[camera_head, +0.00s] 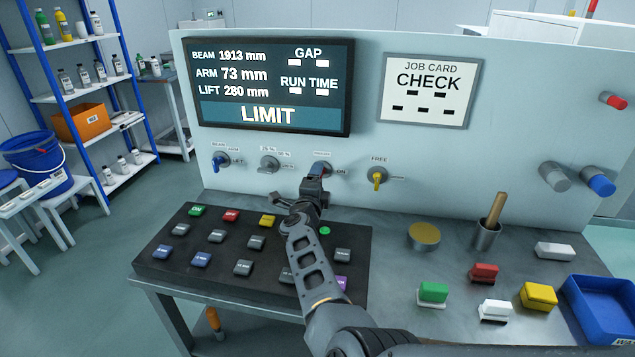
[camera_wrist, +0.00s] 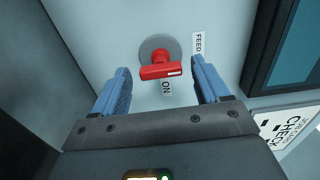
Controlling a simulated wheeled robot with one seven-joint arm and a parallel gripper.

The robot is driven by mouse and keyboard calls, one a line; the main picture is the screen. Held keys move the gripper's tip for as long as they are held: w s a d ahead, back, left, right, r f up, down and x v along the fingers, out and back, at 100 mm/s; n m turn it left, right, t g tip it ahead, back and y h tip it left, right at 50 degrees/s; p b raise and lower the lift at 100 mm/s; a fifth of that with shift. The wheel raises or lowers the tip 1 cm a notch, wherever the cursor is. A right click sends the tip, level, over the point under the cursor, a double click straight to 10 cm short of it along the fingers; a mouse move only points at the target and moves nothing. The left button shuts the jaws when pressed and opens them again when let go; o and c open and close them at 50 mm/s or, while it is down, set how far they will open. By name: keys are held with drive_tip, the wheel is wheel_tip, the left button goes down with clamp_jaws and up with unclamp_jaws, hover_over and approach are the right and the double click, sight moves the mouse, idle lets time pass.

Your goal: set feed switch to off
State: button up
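The feed switch (camera_wrist: 160,71) is a red knob with a bar handle on a round grey plate, in the upper middle of the wrist view. A white mark shows near the right end of its bar. The FEED label (camera_wrist: 198,44) is to its upper right and the ON label (camera_wrist: 166,87) just below the bar. My gripper (camera_wrist: 160,78) is open, with one blue finger on each side of the knob and visible gaps. In the head view my gripper (camera_head: 316,183) is at the panel and hides most of the switch. No OFF label is visible.
A blue knob (camera_head: 220,162) and a grey knob (camera_head: 268,165) are left of my gripper; a yellow FREE knob (camera_head: 377,178) is right. A button board (camera_head: 165,262) lies below. The display (camera_head: 270,85) reads LIMIT and the job card (camera_head: 428,90) reads CHECK.

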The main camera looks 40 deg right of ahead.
drive_tip(key=shift+p+v, duration=1)
drive_tip(key=shift+v, duration=2.9)
drive_tip(key=shift+a, duration=0.1)
